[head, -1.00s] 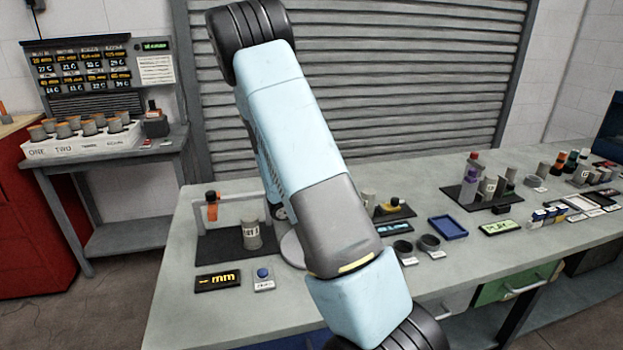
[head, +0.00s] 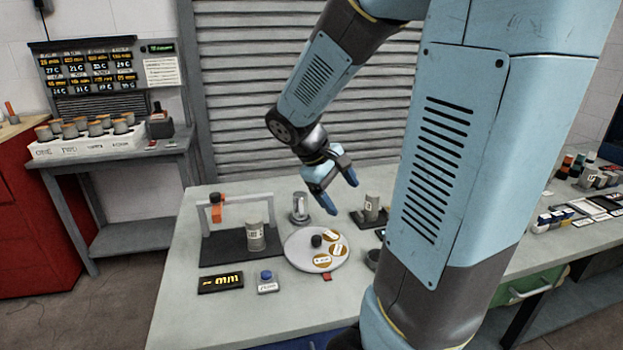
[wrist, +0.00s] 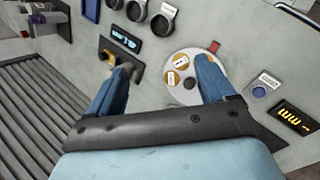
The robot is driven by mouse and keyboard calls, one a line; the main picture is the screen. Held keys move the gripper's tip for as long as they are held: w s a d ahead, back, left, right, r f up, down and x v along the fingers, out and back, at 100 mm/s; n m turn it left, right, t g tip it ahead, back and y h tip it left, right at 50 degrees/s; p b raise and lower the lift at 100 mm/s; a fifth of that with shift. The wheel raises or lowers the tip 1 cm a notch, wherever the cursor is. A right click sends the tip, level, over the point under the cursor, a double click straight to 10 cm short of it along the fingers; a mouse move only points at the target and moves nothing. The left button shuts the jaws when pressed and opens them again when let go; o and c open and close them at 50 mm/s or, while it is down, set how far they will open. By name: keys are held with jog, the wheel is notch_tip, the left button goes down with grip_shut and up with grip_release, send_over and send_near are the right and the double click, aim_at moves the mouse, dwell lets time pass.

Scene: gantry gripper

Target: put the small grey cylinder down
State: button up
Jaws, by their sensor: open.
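My gripper (head: 342,206) is open and empty, fingers pointing down, in the air above the back of the bench. In the wrist view its two blue fingers (wrist: 163,64) are spread with nothing between them. One grey cylinder (head: 256,236) with a pale label stands upright on a black mat under a small gantry, left of my gripper. Another grey cylinder (head: 371,206) stands on a dark base just right of and below my gripper; in the wrist view a finger partly hides that base. I cannot tell which of the two is the task's.
A round white plate (head: 301,256) with tan discs and a dark knob lies below my gripper. The gantry (head: 217,212) has an orange part. A silvery upright piece (head: 299,208) stands behind the plate. A blue button box (head: 267,283) and a black display (head: 221,282) are in front.

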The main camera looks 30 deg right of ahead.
jog(key=s+a+r+m+t+y, duration=0.3)
jog(key=s+a+r+t+y, duration=0.3)
jog(key=s+a+r, duration=0.3)
jog(key=a+r, duration=0.1)
jog(key=a, duration=0.1)
jog(key=shift+a+r+m+t, duration=0.15)
jog(key=shift+a+m+t, duration=0.15)
jog(key=shift+a, duration=0.1)
jog(key=shift+s, duration=0.1)
